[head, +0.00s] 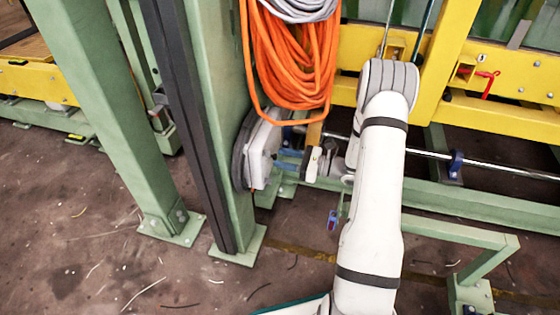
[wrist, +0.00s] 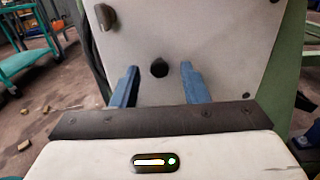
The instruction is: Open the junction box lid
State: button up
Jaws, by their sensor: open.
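The junction box (head: 262,152) is a pale box on the side of a green post, below the orange cable in the head view. Its lid (wrist: 205,35) fills the upper wrist view as a flat light-grey panel, and looks shut. A dark round knob or hole (wrist: 159,68) is in its middle; I cannot tell which. A brown-grey knob (wrist: 105,16) sits at its upper left. My gripper (wrist: 158,72) is open, its two blue fingers either side of the dark round spot. Contact with the lid cannot be told. In the head view my gripper (head: 288,150) faces the box from the right.
A coil of orange cable (head: 290,55) hangs just above the box and close to my arm. Green posts (head: 105,110) stand at left. A yellow beam (head: 500,75) and low green rail (head: 450,200) lie at right. Cable scraps litter the brown floor (head: 110,265).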

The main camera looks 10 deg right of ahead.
jog(key=shift+x, duration=0.85)
jog(key=shift+c, duration=0.5)
grip_shut()
